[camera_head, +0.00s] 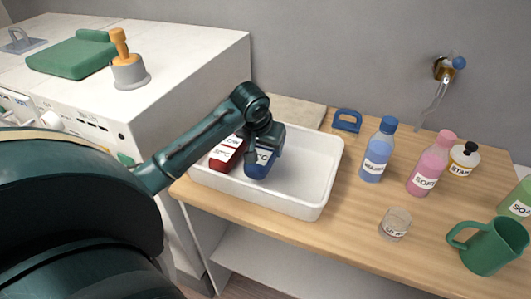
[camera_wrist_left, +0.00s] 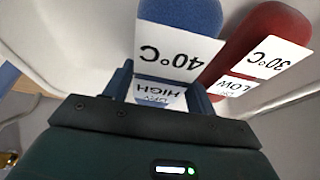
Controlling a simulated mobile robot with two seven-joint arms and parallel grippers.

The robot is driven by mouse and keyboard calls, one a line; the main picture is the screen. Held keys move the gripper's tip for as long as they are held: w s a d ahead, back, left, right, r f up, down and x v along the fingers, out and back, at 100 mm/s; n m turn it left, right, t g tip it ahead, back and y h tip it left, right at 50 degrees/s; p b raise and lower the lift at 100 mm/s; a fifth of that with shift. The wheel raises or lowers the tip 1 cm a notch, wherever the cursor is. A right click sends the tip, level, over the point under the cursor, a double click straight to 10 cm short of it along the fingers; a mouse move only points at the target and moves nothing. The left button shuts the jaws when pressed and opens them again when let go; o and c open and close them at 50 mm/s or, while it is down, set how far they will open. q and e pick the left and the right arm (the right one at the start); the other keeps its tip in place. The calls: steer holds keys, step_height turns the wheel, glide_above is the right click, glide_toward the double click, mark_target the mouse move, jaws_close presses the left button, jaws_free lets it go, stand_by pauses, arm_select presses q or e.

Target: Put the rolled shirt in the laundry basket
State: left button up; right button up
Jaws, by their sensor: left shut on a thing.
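A blue roll (camera_head: 262,166) with a white care label lies in the left part of a white tub (camera_head: 318,190) on the wooden counter. In the left wrist view the blue roll (camera_wrist_left: 180,16) has a label reading 40°C and HIGH. My left gripper (camera_head: 264,143) reaches down into the tub and is shut on the blue roll; its fingers (camera_wrist_left: 162,88) sit either side of the label. A red roll (camera_head: 227,152) labelled 30°C and LOW lies beside it, to the left in the head view. I cannot tell whether the tub is the laundry basket. My right gripper is out of view.
A white appliance (camera_head: 190,70) stands at left.

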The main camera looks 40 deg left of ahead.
arm_select(q)
step_height(320, 180, down, 2)
steer(key=shift+f, duration=0.25)
steer(key=o, duration=1.1)
steer(key=shift+f, duration=0.15)
steer(key=shift+c, duration=0.2)
steer(key=v, duration=1.2)
steer(key=shift+a, duration=0.1)
